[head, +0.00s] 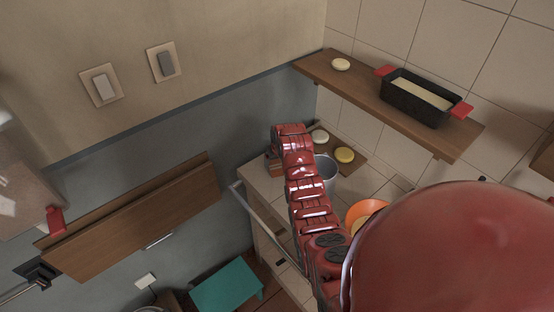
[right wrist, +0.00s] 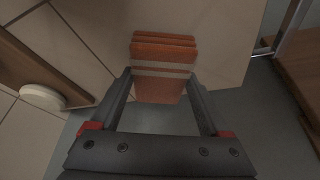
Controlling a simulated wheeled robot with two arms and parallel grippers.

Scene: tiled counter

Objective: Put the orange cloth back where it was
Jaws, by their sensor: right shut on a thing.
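The orange cloth (right wrist: 160,88) is a folded orange piece with pale stripes. In the right wrist view it lies between the fingers of my right gripper (right wrist: 159,80), which is shut on it. A pale tiled surface shows behind its upper part and grey below it. In the head view a small part of the cloth (head: 273,164) shows left of my red arm, near the corner of the tiled counter (head: 262,185). My arm hides most of the right gripper there. My left gripper is in neither view.
A metal rail (head: 262,222) runs along the counter front. A metal pot (head: 326,171), an orange bowl (head: 366,210) and a board (head: 353,166) with round pieces stand on the counter. A shelf (head: 338,80) above holds a black pan (head: 415,104). A teal stool (head: 226,287) stands below.

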